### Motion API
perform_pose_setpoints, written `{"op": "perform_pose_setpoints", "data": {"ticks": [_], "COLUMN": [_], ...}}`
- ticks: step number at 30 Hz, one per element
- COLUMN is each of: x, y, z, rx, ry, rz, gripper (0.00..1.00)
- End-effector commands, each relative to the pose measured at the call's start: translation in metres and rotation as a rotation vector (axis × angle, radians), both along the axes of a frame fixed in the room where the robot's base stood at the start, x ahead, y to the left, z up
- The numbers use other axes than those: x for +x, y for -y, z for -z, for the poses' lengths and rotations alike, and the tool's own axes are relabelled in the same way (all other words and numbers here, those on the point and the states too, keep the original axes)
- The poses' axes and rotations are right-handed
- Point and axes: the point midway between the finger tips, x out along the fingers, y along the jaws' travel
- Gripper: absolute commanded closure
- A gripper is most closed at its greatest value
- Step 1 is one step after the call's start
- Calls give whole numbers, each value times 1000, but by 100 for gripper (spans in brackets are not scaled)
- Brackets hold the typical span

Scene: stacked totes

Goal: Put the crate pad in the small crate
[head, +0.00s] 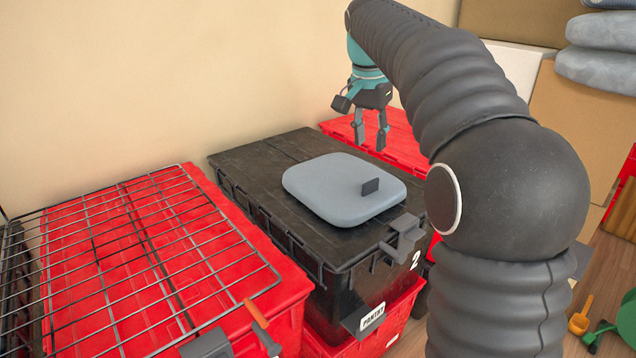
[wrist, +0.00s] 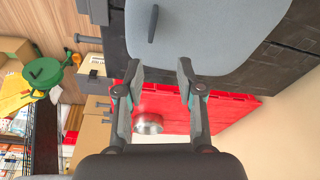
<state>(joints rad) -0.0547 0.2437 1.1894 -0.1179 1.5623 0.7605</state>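The crate pad, a flat grey-blue cushion (head: 325,185) with a small dark upright tab (head: 371,187), lies on the lid of a black tote (head: 265,150). The pad also fills the top of the wrist view (wrist: 210,30), with its tab (wrist: 153,24). My gripper (head: 370,143) hangs above and beyond the pad's far right edge. Its two fingers are apart and empty, as the wrist view also shows (wrist: 160,80). A wire-barred frame (head: 145,231) stands at the left over a red lid; it may be the small crate, but I cannot tell for sure.
Red totes stand at the left (head: 240,262) and behind the black one (head: 400,140). The black tote carries a "PANTRY" label (head: 373,317) and grey latches. A silver bowl (wrist: 148,123) shows between my fingers. A green object (wrist: 50,76) stands off to the side. A wall lies behind.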

Motion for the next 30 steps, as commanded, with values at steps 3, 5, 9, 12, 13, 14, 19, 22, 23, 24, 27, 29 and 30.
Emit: {"op": "perform_pose_setpoints", "data": {"ticks": [3,5,9,12,13,14,19,22,23,24,27,29,30], "x": [-11,-17,-25,-25,-25,-25,-22,-20,-20,-19,-18,-18,-17], "y": [-2,-4,-13,-17,-17,-17,-13,-11,-10,-9,-8,-7,-7], "z": [-27,-28,-26,-20,-17,-12,19,37,41,46,55,58,59], "rx": [8,10,14,16,17,16,16,16,16,16,17,16,17], "ry": [4,-14,-41,-39,-38,-39,-40,-39,-39,-39,-38,-38,-37], "rz": [122,170,231,245,246,246,245,245,245,245,246,246,246], "gripper": [62,62,62,62,62,62,62,62,62,62,62,62,62]}}
